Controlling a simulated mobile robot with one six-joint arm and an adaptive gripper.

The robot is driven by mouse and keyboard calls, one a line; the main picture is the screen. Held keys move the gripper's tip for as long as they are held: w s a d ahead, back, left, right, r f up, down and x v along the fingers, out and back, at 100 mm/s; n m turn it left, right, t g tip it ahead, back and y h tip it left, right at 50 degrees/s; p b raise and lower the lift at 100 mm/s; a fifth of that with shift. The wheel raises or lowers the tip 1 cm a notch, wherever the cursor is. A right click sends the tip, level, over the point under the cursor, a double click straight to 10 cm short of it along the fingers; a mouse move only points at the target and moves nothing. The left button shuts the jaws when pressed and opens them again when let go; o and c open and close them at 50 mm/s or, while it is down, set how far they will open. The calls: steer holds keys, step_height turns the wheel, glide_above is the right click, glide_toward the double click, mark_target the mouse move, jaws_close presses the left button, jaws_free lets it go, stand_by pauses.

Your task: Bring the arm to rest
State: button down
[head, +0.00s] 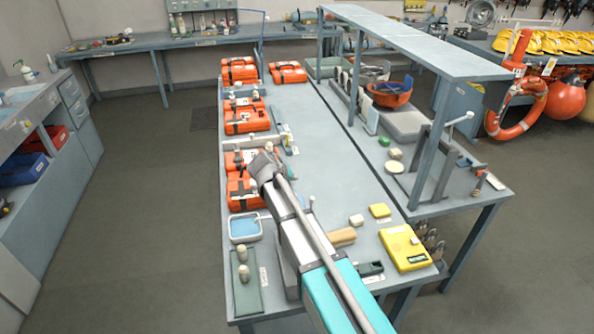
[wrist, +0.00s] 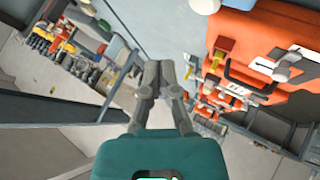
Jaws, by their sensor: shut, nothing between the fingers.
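My gripper (head: 265,162) is at the end of my turquoise and grey arm, which reaches over the long workbench (head: 312,128) from its near end. In the wrist view my gripper (wrist: 158,68) has its grey fingers together with nothing between them. In the head view it is above the bench's left part, close to an orange breathing set case (head: 240,190). An orange case (wrist: 265,50) with a black handle and pale labels fills the right of the wrist view, apart from the fingers. My arm hides part of the bench under it.
More orange cases (head: 246,118) line the bench's left edge. A raised shelf (head: 415,40) stands along the right. The bench's middle strip is mostly clear.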

steer(key=s+d+f+m+g+y, duration=0.1)
steer(key=s+d+g, duration=0.3)
steer(key=s+d, duration=0.7)
steer(key=s+d+f+m+g+y, duration=0.1)
steer(key=s+d+f+g+y, duration=0.2)
steer(key=s+d, duration=0.9)
steer(key=shift+s+d+f+m+g+y, duration=0.2)
steer(key=shift+s+f+m+g+y, duration=0.15)
steer(key=shift+s+f, duration=0.7)
steer(key=shift+r, duration=0.25)
stand_by(0.3)
steer(key=w+a+r+n+t+h+p, duration=0.1)
steer(key=w+a+r+t, duration=0.3)
steer(key=w+a, duration=0.7)
steer(key=w+a+r+n+t+h+p, duration=0.1)
steer(key=w+a+r, duration=0.4)
steer(key=w+a, duration=0.7)
steer(key=w+t+h+p, duration=0.1)
steer(key=w+t+h, duration=0.1)
steer(key=shift+a+r+n+t+h+p, duration=0.2)
steer(key=shift+a+n+t+h+p, duration=0.05)
steer(key=shift+n+t+h+p, duration=0.15)
steer(key=shift+f, duration=0.15)
